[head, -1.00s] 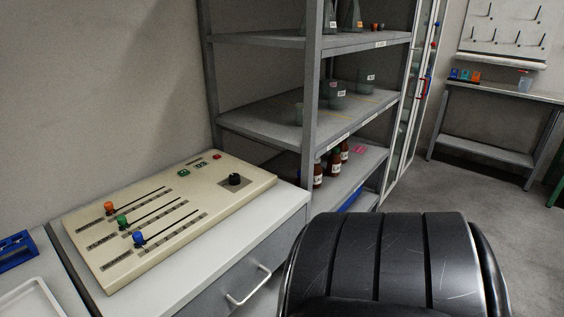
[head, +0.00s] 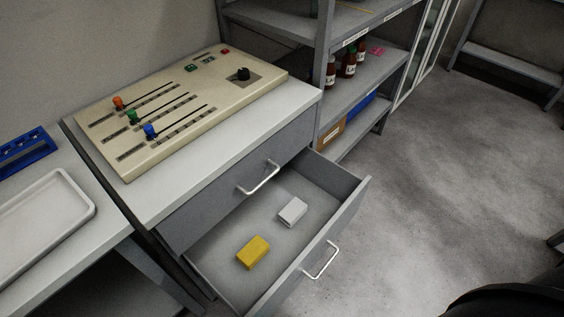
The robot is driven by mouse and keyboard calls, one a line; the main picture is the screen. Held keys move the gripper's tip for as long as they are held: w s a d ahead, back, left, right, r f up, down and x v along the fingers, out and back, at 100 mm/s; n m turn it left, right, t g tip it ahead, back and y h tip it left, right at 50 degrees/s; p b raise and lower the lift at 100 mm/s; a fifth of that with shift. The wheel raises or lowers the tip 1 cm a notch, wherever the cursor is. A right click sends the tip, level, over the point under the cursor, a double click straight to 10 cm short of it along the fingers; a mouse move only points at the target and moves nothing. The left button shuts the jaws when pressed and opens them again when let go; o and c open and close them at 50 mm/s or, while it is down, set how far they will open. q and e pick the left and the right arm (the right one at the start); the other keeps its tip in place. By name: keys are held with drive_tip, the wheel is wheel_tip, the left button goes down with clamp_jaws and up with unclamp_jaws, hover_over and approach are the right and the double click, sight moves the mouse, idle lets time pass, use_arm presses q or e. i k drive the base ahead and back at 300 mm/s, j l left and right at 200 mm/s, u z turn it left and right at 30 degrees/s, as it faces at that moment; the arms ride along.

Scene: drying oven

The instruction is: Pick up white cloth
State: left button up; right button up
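A small white folded block, which looks like the white cloth (head: 292,211), lies in an open lower drawer (head: 336,225) of the grey cabinet. It lies flat on the drawer floor, toward the right side. A yellow block (head: 253,252) lies in the same drawer, to its lower left and apart from it. Neither of my grippers shows in the head view.
The control panel (head: 180,105) with coloured sliders sits on the cabinet top. The upper drawer (head: 235,200) is shut. A white tray (head: 80,187) and a blue rack (head: 25,150) stand on the left. Shelves (head: 372,88) with bottles stand behind. The floor at right is open.

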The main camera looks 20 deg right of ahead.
sight(290, 215)
drive_tip(key=z, duration=0.8)
